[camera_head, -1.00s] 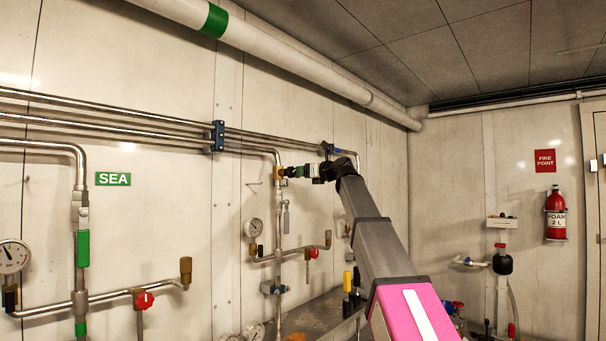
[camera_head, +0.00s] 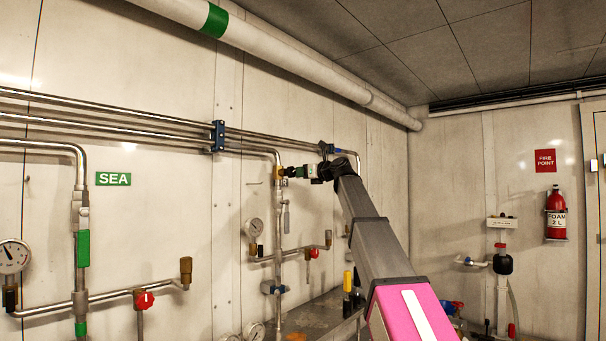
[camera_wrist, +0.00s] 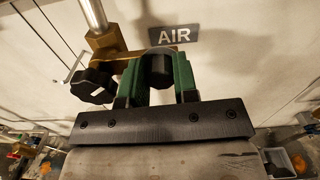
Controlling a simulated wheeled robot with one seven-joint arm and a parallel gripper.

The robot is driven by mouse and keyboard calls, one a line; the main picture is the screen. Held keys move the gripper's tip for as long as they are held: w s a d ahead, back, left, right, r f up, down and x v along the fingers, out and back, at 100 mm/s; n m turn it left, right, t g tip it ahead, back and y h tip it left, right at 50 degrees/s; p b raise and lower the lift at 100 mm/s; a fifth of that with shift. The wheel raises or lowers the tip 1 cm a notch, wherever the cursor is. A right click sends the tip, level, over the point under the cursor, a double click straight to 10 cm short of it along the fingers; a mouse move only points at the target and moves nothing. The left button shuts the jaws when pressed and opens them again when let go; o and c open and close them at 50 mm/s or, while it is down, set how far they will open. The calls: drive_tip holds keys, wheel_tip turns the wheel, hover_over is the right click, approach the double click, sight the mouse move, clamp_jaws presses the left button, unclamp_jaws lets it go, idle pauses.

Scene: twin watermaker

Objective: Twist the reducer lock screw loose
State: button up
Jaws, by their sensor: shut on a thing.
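The brass reducer (camera_wrist: 122,60) sits on a vertical metal pipe under the AIR sign in the wrist view. It is a small brass spot (camera_head: 280,172) in the head view. A dark round knob (camera_wrist: 158,64), which looks like the lock screw, sits at its right end. My gripper (camera_wrist: 158,72) has its two green fingers shut on this knob, one on each side. In the head view my gripper (camera_head: 294,172) reaches left to the pipe. A second black, lobed knob (camera_wrist: 93,87) sticks out at the reducer's lower left, outside the fingers. The screw's thread is hidden.
The AIR sign (camera_wrist: 170,36) is on the wall just behind. Below the reducer in the head view are a pressure gauge (camera_head: 254,227) and a red-handled valve (camera_head: 314,253). Horizontal pipes with a blue clamp (camera_head: 217,136) run along the wall.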

drive_tip(key=shift+s+a+f+n, duration=0.1)
drive_tip(key=shift+f+n, duration=0.05)
drive_tip(key=shift+n, duration=4.2)
drive_tip(key=shift+s+f+n, duration=0.1)
drive_tip(key=shift+n, duration=4.25)
drive_tip(key=o, duration=0.9)
drive_tip(key=v, duration=1)
drive_tip(key=shift+s+d, duration=0.25)
drive_tip(key=shift+d, duration=0.05)
